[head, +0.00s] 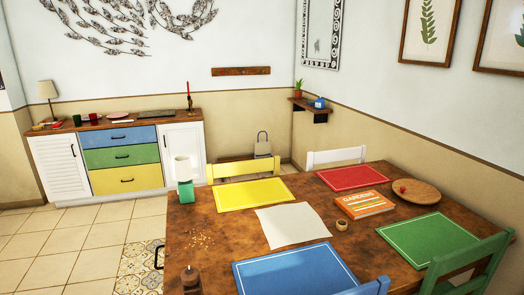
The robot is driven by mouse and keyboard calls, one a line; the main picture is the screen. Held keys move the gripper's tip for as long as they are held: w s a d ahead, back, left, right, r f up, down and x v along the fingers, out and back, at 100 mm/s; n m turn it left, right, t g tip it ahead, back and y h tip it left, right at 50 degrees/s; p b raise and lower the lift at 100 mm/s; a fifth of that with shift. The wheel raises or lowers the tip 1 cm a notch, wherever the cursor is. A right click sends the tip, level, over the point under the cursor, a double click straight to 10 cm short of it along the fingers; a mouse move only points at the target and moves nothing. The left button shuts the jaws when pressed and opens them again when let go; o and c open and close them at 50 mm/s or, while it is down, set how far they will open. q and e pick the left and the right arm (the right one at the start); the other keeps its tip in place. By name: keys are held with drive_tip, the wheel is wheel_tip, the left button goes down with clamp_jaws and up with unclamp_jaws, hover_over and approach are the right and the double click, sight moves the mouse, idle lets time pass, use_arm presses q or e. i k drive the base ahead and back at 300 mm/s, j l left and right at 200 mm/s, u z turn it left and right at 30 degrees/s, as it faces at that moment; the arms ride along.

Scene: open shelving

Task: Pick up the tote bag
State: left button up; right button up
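The tote bag (262,149) is small in the head view, grey-beige with an upright looped handle. It stands near the far wall, behind the dining table, on or just behind a low wooden shelf or bench (228,157). Its lower part and what it rests on are hard to make out, partly hidden by the chairs. Neither of my grippers is in view.
A wooden table (205,240) fills the foreground, with coloured placemats, a book (364,204) and a round board (416,191). Yellow (245,164) and white (335,157) chairs stand beyond it. A sideboard (120,158) is at left. Tiled floor (70,235) is clear at left.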

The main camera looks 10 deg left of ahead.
sight(263, 149)
drive_tip(key=u, duration=0.25)
drive_tip(key=j+u, duration=0.45)
drive_tip(key=i+j+u, duration=0.1)
drive_tip(key=j+u, duration=0.35)
drive_tip(key=i+j+u, duration=0.1)
drive_tip(key=i+j, duration=1.3)
drive_tip(key=i+j+z, duration=0.1)
drive_tip(key=i+z, duration=0.35)
drive_tip(key=i, duration=1.25)
drive_tip(key=i+z, duration=0.1)
drive_tip(key=i, duration=0.7)
drive_tip(key=i+j+z, duration=0.15)
drive_tip(key=i, duration=0.7)
drive_tip(key=i+l+z, duration=0.2)
drive_tip(key=i+z, duration=0.25)
drive_tip(key=i, duration=0.15)
drive_tip(key=i+z, duration=0.5)
drive_tip(key=i+j+z, duration=0.3)
drive_tip(key=i+z, duration=0.15)
drive_tip(key=i, duration=0.2)
